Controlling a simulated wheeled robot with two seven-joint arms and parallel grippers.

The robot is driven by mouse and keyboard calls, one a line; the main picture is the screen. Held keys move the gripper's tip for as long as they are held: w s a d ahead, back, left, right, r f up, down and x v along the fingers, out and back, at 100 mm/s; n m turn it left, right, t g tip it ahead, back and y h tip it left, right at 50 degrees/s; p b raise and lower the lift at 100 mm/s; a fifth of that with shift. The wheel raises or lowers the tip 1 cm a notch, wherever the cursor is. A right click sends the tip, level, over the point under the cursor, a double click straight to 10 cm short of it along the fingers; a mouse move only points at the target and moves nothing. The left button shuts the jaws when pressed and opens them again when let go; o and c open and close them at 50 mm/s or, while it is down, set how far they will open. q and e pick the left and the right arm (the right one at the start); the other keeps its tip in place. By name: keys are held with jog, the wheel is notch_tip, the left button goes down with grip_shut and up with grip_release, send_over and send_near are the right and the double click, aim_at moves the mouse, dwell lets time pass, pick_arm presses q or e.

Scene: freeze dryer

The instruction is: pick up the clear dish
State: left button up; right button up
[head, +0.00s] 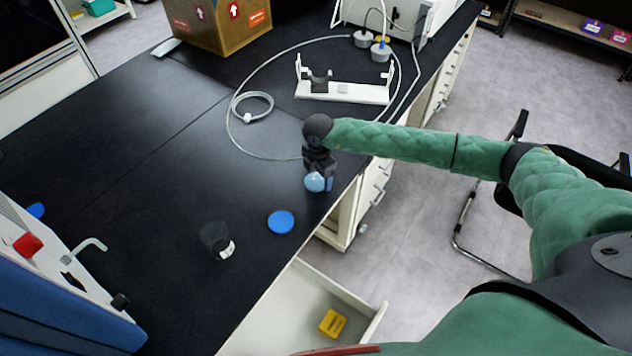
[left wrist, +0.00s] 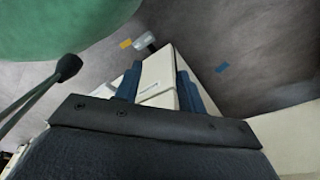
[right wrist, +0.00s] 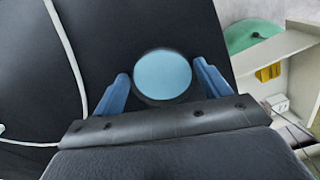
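A round light-blue disc with a dark, see-through rim (right wrist: 163,75) shows in the right wrist view; it looks like the clear dish. In the head view it is a small pale-blue round (head: 315,182) near the bench's right edge. My right gripper (right wrist: 161,70) has its blue fingers on either side of the disc, with a gap on each side. It is open in the head view (head: 320,184) too, and partly hides the dish. My left gripper (left wrist: 157,85) shows only in its wrist view, fingers apart and empty, with pale furniture beyond.
A blue disc (head: 281,222) and a clear glass vessel with a white label (head: 224,250) stand nearer on the black bench (head: 150,180). A thin white tube (head: 232,125) loops behind the right gripper, near a white stand (head: 345,92). An open drawer (head: 290,310) juts out below.

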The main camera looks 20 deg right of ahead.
jog(key=c, duration=0.5)
jog(key=shift+r, duration=0.15)
